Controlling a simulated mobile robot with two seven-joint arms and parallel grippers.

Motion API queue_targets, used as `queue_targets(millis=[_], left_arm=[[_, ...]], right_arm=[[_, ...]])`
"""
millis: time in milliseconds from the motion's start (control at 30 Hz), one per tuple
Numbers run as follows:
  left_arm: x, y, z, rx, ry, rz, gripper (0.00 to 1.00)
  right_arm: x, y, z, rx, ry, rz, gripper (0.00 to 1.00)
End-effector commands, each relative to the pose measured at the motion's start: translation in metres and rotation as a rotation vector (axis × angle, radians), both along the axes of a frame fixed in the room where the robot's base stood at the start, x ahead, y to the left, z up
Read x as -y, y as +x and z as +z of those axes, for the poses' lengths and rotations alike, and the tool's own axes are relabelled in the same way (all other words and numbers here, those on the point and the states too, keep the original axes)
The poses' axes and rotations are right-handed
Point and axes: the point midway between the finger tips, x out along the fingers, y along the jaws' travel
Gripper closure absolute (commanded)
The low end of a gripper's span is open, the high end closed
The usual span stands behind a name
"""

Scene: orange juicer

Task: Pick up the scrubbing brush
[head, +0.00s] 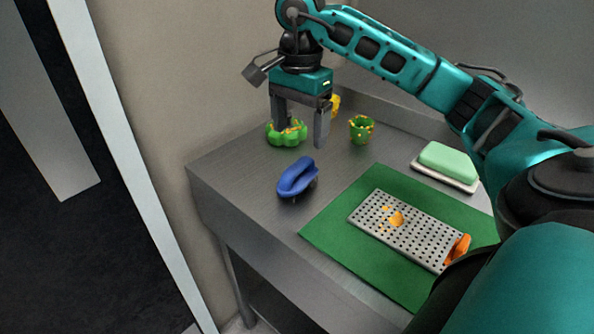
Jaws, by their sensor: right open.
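The scrubbing brush (297,177) has a blue, handle-like top and lies on the left part of the grey counter, with dark bristles low at its right side. My right gripper (298,138) is open and points down above and behind the brush, near the green juicer piece (286,132). Its fingers are apart, with the green piece showing behind and between them. The brush is in front of the fingers, and I see no contact with it. My left gripper is not in the head view.
A light green sponge (447,161) sits on a white dish (446,178). A metal grater (395,238) with orange bits lies on a green mat (330,222). The counter's left edge is close to the brush.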

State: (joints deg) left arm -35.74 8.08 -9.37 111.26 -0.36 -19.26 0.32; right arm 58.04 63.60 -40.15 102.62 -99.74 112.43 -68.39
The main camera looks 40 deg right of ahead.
Motion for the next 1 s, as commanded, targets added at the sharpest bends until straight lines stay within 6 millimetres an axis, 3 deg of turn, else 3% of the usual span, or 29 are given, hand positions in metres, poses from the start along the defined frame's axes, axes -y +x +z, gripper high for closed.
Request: queue_targets(millis=[100, 300, 467, 800, 1000], left_arm=[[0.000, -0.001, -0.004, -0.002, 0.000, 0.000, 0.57], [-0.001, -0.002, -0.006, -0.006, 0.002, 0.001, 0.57], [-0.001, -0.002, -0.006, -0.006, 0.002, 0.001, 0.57], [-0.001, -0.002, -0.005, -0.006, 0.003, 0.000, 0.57], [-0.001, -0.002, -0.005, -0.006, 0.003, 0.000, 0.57]], right_arm=[[0.000, -0.001, -0.026, -0.007, -0.002, 0.000, 0.16], [0.000, -0.001, -0.056, -0.004, -0.002, 0.000, 0.16], [-0.001, 0.000, -0.066, -0.002, 0.000, 0.000, 0.16], [-0.004, 0.001, -0.111, -0.003, 0.000, 0.000, 0.16], [-0.004, 0.002, -0.115, 0.000, -0.001, 0.000, 0.16]])
